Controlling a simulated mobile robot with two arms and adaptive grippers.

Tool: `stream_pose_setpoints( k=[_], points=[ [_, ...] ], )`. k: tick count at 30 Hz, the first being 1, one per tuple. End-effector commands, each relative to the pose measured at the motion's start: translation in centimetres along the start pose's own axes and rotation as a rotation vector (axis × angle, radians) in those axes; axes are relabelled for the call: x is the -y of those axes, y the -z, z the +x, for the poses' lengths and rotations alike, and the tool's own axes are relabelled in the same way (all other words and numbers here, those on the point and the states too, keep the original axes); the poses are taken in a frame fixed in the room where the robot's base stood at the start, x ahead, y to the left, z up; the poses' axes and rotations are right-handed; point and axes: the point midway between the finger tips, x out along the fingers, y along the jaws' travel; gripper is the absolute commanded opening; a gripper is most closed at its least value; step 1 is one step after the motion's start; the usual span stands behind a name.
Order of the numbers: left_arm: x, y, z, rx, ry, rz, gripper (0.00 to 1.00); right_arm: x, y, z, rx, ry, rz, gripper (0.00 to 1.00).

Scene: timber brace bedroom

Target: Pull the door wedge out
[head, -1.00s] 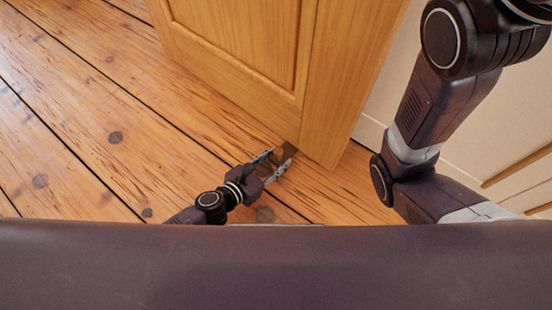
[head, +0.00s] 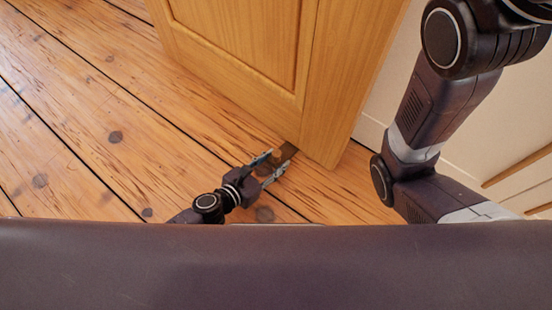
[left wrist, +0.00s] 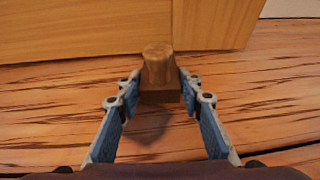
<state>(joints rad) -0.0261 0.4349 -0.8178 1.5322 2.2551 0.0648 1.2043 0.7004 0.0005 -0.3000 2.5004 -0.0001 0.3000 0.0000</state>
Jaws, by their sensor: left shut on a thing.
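The door wedge (left wrist: 158,68) is a brown wooden block with a rounded, raised top. It sits on the floor at the bottom edge of the wooden door (head: 240,50). In the head view the wedge (head: 286,152) is small and dark, by the door's lower corner. My left gripper (left wrist: 160,88) is shut on the wedge, with one blue-padded finger on each side of it. Its fingers also show in the head view (head: 275,163). The wedge's far end is hidden, so I cannot tell how far it reaches under the door. My right gripper is out of view.
The plank floor (head: 80,110) is clear to the left of the door. A pale wall (head: 378,100) with a white skirting stands to the right, behind my right arm.

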Motion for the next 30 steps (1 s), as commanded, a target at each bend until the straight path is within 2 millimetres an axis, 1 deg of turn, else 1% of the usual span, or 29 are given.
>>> stream_pose_setpoints(
  k=[30],
  points=[
    [0.0, 1.3, -2.9, -0.001, 0.0, 0.0, 0.1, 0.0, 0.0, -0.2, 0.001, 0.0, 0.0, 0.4]
  ],
)
